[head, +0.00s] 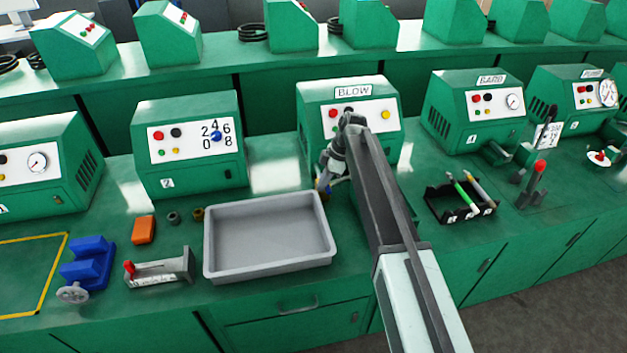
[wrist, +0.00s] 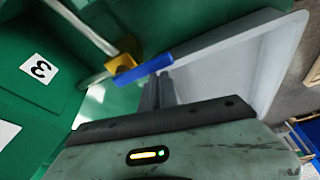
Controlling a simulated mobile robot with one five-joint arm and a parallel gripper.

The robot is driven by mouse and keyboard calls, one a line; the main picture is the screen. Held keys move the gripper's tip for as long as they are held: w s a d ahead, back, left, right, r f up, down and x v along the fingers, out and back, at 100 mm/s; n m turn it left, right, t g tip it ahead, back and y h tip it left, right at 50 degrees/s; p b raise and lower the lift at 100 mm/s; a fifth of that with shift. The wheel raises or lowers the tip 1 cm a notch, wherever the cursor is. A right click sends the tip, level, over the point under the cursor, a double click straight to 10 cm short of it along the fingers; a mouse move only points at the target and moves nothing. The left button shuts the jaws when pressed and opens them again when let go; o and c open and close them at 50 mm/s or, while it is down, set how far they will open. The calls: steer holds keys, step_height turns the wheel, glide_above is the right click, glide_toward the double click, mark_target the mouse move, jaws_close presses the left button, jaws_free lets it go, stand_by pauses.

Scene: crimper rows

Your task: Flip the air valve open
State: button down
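The air valve shows in the wrist view as a yellow body (wrist: 122,64) on a pale pipe, with a flat blue lever (wrist: 146,67) reaching to the right from it.
A grey tray (head: 268,268) lies left of my arm, and its rim is close to the valve in the wrist view. A black holder (head: 447,214) with pens stands to the right. A blue vise (head: 88,262) and an orange block (head: 144,230) are at the left.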

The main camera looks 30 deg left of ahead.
steer(key=shift+w+d, duration=0.15)
steer(key=shift+d, duration=0.05)
steer(key=s+a, duration=0.3)
steer(key=p+v, duration=0.9)
steer(key=shift+w+a+r, duration=0.2)
steer(key=shift+w+r, duration=0.15)
steer(key=shift+r, duration=0.1)
